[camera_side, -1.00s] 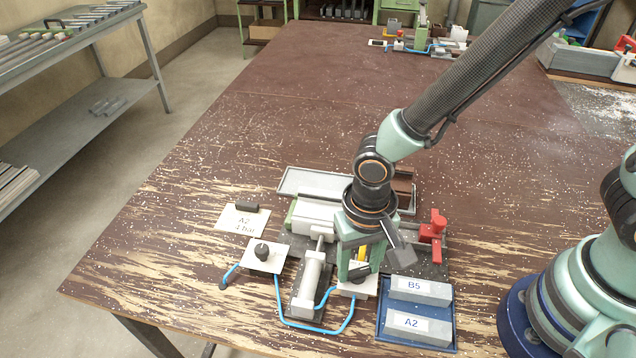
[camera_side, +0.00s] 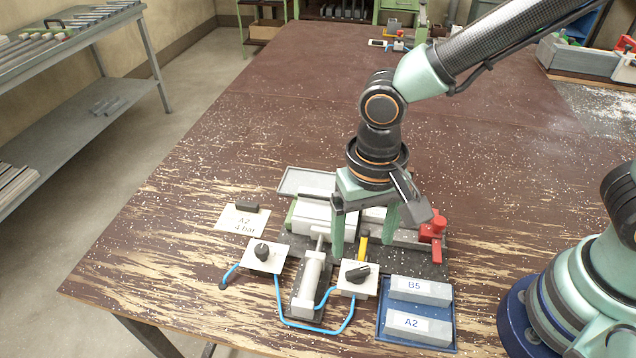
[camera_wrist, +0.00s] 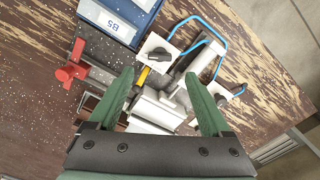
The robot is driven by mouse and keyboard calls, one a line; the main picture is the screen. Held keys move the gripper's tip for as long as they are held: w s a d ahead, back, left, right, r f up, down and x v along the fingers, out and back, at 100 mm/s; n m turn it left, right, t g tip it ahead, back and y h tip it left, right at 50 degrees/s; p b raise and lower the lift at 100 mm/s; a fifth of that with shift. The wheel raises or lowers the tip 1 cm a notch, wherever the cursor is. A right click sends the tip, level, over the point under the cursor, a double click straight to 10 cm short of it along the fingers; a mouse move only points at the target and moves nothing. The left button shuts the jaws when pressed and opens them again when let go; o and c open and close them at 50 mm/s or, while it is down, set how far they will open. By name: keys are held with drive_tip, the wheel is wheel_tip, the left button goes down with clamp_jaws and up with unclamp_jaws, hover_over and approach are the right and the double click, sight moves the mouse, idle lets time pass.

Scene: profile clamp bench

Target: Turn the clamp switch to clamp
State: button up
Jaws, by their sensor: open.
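My gripper (camera_side: 364,243) is open and empty, raised above the clamp bench; its two green fingers also show in the wrist view (camera_wrist: 165,98). The clamp switch (camera_side: 357,274) is a black knob on a white plate in front of my gripper, and its pointer end aims to the right in the side view. In the wrist view the switch (camera_wrist: 160,54) lies beyond the fingertips, apart from them. A second black knob (camera_side: 262,251) sits on another white plate to the left. The cylinder (camera_side: 310,279) stands between the two knobs. The clamp jaws are partly hidden by my gripper.
A blue tray (camera_side: 380,325) with blocks marked B5 (camera_side: 418,290) and A2 (camera_side: 418,327) is right of the switch. A red stop (camera_side: 433,229) stands behind it. Blue hoses (camera_side: 318,327) loop in front. A label card (camera_side: 240,219) lies left.

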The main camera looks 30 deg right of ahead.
drive_tip(key=shift+r, duration=2.35)
drive_tip(key=w+d+r+n+t, duration=0.1)
drive_tip(key=d+r, duration=0.3)
drive_tip(key=d, duration=0.6)
drive_tip(key=w+d+r+n+t, duration=0.2)
drive_tip(key=d+r+t, duration=0.2)
drive_tip(key=d, duration=0.7)
drive_tip(key=shift+w+r+t, duration=0.2)
drive_tip(key=shift+r+t, duration=0.1)
drive_tip(key=shift+r, duration=0.2)
